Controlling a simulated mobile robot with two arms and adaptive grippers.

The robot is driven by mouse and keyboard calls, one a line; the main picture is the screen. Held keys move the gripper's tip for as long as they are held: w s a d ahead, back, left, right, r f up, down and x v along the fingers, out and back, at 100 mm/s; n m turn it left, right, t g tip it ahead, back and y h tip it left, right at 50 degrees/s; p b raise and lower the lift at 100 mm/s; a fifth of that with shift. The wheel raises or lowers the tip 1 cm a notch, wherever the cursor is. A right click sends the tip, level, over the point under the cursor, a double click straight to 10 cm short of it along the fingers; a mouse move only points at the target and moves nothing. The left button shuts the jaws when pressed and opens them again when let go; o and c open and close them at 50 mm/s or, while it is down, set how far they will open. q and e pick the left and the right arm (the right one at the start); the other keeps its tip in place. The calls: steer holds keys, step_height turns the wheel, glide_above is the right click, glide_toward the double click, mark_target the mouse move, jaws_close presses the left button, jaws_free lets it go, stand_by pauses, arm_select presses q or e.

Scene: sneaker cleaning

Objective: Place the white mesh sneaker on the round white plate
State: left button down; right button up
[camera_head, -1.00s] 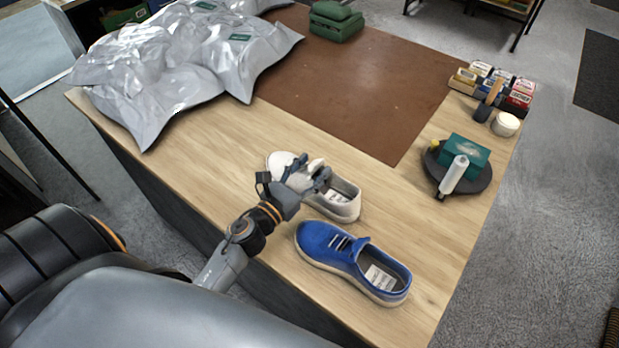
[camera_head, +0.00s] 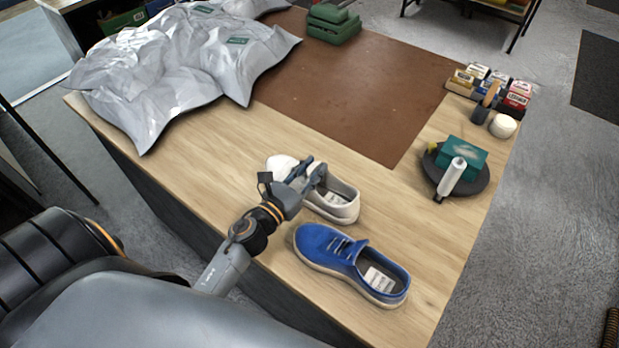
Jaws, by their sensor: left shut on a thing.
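The white sneaker (camera_head: 337,204) stands upright on the wooden table, its toe to the upper left and its opening to the lower right. My left gripper (camera_head: 312,172) is over its middle and shut on it; the fingers hide part of its upper. The sneaker appears to be still on the table top. I see no round white plate; a round dark plate (camera_head: 474,187) lies at the right, holding a green box and a white roller-like cylinder. My right gripper is not in view.
A blue sneaker (camera_head: 350,262) stands close in front of the white one. A brown mat (camera_head: 350,80) covers the back middle. Silvery bags (camera_head: 180,65) lie at the back left. Small boxes (camera_head: 490,85) and a white jar (camera_head: 503,126) stand at the right. Bare wood lies between sneakers and dark plate.

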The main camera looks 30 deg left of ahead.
arm_select(q)
step_height(320, 180, up, 10)
steer(key=p, duration=0.4)
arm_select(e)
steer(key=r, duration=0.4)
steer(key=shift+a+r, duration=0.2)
